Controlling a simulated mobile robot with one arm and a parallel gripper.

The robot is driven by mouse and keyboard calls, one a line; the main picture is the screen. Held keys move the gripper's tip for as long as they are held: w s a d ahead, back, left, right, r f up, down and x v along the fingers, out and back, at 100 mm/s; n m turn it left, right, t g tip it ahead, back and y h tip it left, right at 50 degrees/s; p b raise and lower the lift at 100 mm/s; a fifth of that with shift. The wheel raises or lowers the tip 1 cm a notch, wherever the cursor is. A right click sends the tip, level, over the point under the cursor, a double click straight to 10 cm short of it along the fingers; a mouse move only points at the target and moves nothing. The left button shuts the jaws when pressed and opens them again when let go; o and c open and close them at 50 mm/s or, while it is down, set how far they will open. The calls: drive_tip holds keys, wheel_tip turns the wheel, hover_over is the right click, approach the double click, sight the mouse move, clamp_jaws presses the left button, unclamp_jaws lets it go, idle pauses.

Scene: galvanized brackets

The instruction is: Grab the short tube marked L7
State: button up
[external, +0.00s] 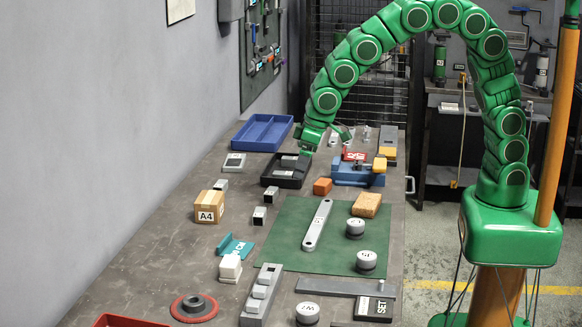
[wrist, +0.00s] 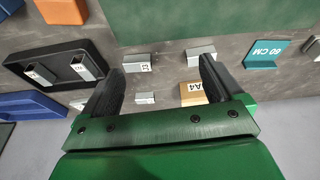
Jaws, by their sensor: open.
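Several short grey tubes with small white end labels are in view; I cannot read which one is L7. In the wrist view one tube (wrist: 137,63) lies on the bench by the left fingertip, another (wrist: 145,98) lies below it, and a third (wrist: 200,52) is by the right fingertip. Two more tubes, a left one (wrist: 40,73) and a right one (wrist: 87,67), sit in the black tray (wrist: 62,48). In the external view, loose tubes (external: 272,194) lie left of the green mat. My gripper (wrist: 161,70) is open and empty above the bench.
The A4 box (wrist: 190,92) lies partly behind the right finger. A teal bracket (wrist: 265,53) is to its right. A blue tray (external: 262,132) and an orange block (external: 322,186) flank the black tray. The green mat (external: 290,238) holds a long link and round weights.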

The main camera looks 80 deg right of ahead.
drive_tip(key=t, duration=0.1)
approach(261, 212)
drive_tip(key=d+f, duration=0.1)
drive_tip(key=f, duration=0.1)
drive_tip(key=shift+y, duration=0.3)
drive_tip(key=shift+w+a+x, duration=0.1)
drive_tip(key=shift+w+x, duration=0.05)
drive_tip(key=shift+x, duration=1.1)
drive_tip(key=shift+w+a+x, duration=0.1)
drive_tip(key=shift+x, duration=1.15)
drive_tip(key=shift+w+a+x, duration=0.1)
drive_tip(key=shift+w+x, duration=0.05)
drive_tip(key=shift+x, duration=1.05)
drive_tip(key=shift+r, duration=0.15)
drive_tip(key=c, duration=1.2)
